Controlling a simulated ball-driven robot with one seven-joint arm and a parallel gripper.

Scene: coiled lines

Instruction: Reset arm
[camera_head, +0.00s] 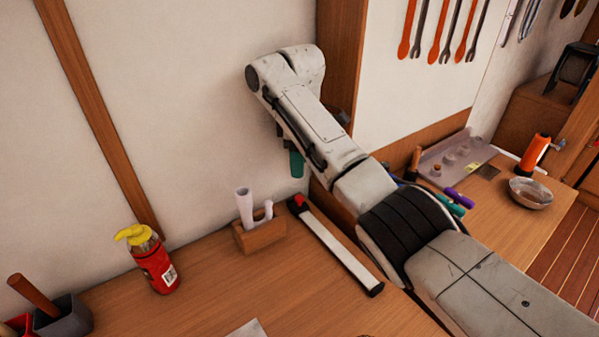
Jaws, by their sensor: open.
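My arm (310,115) reaches from the lower right up to the upper left, with its bent wrist end (285,70) raised in front of the pale wall. My gripper's fingers cannot be made out; the arm hides what is behind it. A teal piece (296,163) shows just below the arm, and I cannot tell what it belongs to.
On the wooden bench stand a red bottle with a yellow top (153,262), a wooden holder with pale tubes (259,235) and a long white bar (340,250). At right are a metal bowl (530,194) and an orange cylinder (534,154). Wrenches (442,30) hang behind.

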